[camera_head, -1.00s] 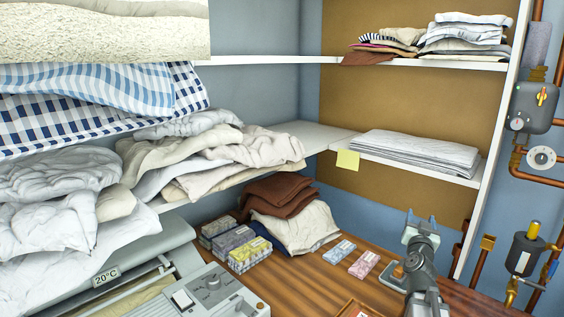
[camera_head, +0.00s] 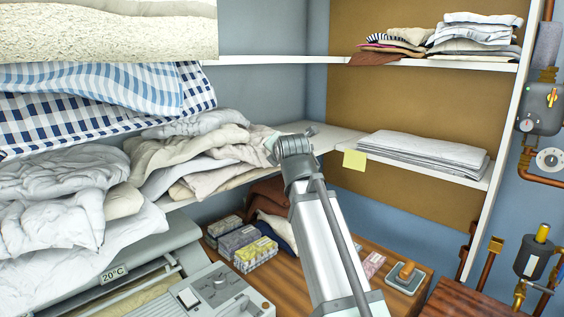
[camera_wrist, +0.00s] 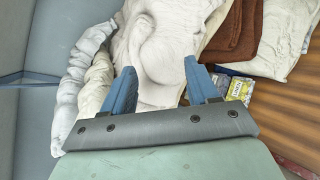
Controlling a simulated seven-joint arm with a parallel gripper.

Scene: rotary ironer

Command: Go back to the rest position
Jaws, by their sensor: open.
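My gripper (camera_head: 292,138) is raised in the middle of the head view, in front of the shelf corner, with my arm rising from the bottom. In the wrist view, its two blue fingers (camera_wrist: 159,68) are spread apart with nothing between them. Beyond them lie pale cloths (camera_wrist: 160,35) and a folded brown cloth (camera_wrist: 234,32). Whether the fingertips touch any cloth cannot be told.
A cream laundry pile (camera_head: 200,155) lies left of my gripper. The ironer's control box (camera_head: 222,295) is at lower left. Folded white linen (camera_head: 420,152) lies on the right shelf.

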